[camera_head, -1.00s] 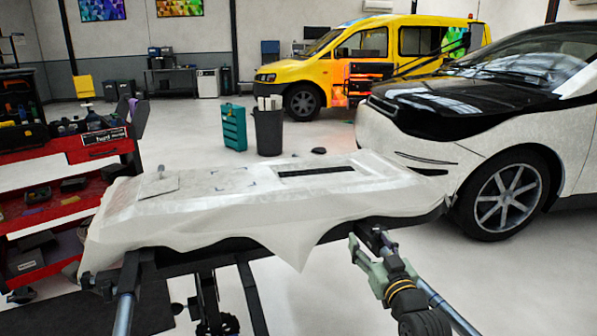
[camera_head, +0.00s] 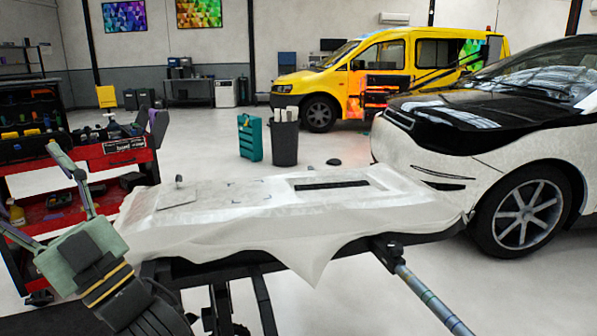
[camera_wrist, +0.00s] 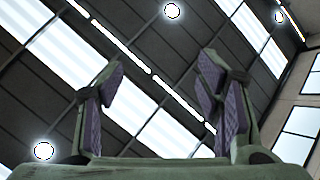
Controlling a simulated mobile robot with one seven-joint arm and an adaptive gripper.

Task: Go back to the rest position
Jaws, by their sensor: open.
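My gripper (camera_head: 30,188) is at the lower left of the head view, raised in front of the red tool cart, with its two green fingers spread apart and nothing between them. In the wrist view my gripper (camera_wrist: 158,85) shows two fingers with purple pads, wide apart, against the ceiling lights and skylights. A white draped sheet (camera_head: 330,225) lies over a panel on a stand, to the right of my gripper. A flat piece (camera_head: 177,198) with a small knob lies on its left end. A dark slot (camera_head: 332,185) shows toward its right.
The red tool cart (camera_head: 75,165) stands at the left, behind my gripper. A black and white car (camera_head: 500,125) stands close at the right. A teal case (camera_head: 250,138) and a grey bin (camera_head: 284,143) stand behind the panel. A yellow van (camera_head: 400,65) is farther back.

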